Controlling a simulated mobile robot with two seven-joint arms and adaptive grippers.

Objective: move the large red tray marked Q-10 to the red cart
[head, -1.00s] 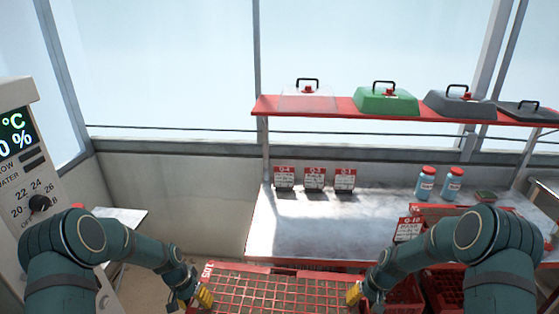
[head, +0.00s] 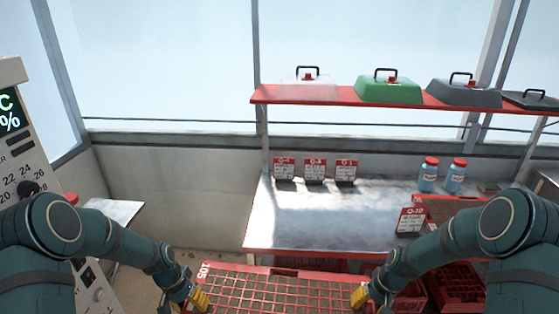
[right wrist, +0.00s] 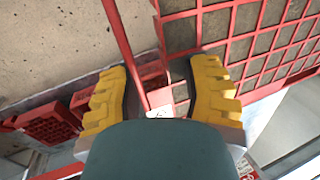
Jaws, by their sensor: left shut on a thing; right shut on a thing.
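A large red tray (head: 285,274) with a grid of brown-filled cells is at the bottom of the head view, its near part cut off. White characters like "105" show on its left rim; I see no Q-10 on it. My left gripper (head: 199,299) is shut on its left side and my right gripper (head: 359,296) on its right side. In the right wrist view the yellow fingers of my right gripper (right wrist: 160,95) stand on both sides of the red tray rim (right wrist: 158,73). A card marked Q-10 (head: 410,221) stands on the bench. I cannot make out a red cart.
The red-edged bench (head: 320,225) lies just beyond the tray, with several cards and two blue bottles (head: 429,175) at its back. Red crates (head: 456,285) are at lower right. A red shelf (head: 340,97) holds several lids. A control panel (head: 15,150) is at left.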

